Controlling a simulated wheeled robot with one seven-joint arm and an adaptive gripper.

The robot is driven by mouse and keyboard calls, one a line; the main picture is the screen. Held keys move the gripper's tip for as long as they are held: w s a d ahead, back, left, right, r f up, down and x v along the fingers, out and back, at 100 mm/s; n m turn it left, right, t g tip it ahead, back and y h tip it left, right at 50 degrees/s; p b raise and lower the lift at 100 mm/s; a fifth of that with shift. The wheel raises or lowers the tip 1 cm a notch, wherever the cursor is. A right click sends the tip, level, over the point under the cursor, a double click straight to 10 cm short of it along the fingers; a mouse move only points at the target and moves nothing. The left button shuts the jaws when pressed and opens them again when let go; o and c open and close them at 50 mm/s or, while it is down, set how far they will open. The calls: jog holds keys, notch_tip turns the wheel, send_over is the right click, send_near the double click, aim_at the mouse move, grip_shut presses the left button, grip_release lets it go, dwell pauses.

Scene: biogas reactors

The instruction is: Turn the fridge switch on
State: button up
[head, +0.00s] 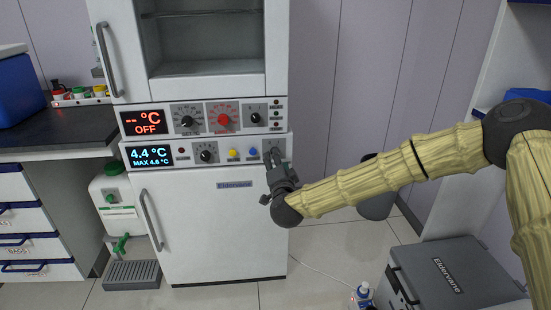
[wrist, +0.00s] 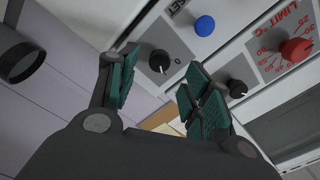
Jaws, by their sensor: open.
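The lower control panel of the white fridge carries a black switch knob (wrist: 159,61) with a white pointer line and a "0" beside it. In the head view my gripper hides this knob. My gripper (head: 273,154) is at the right end of that panel. In the wrist view my gripper (wrist: 158,72) is open, with the knob showing between its green-padded fingertips; I cannot tell whether they touch it. The lower display (head: 150,156) is lit and reads 4.4 °C, MAX 4.6 °C.
The upper panel has a red OFF display (head: 144,122), a red knob (head: 223,120) and a black knob (head: 255,117). Yellow (head: 233,153) and blue (head: 253,152) buttons sit left of my gripper. A grey Eldervane box (head: 450,275) stands on the floor at right.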

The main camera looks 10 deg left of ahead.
jog(key=v, duration=0.7)
jog(key=shift+s+d, duration=0.15)
jog(key=shift+s, duration=0.1)
jog(key=s+d+f+n+g, duration=0.25)
jog(key=s+f, duration=0.25)
jog(key=f, duration=0.4)
jog(key=s+d+f+n+g, duration=0.15)
jog(key=s+d+f, duration=0.25)
jog(key=f, duration=0.5)
jog(key=s+d+f+n+g, duration=0.1)
jog(key=s+d+f+g, duration=0.2)
jog(key=s+f, duration=0.35)
jog(key=s+d+f+n+g+h, duration=0.2)
jog(key=s+d+f+g+h, duration=0.3)
jog(key=s+d+f, duration=1.15)
jog(key=s+d+f+g+h, duration=0.15)
jog(key=s+d+g, duration=0.35)
jog(key=s+d, duration=0.85)
notch_tip(320, 180, up, 22)
jog(key=s+p, duration=0.1)
jog(key=p, duration=2)
jog(key=shift+a+n+p, duration=0.4)
jog(key=shift+a, duration=0.1)
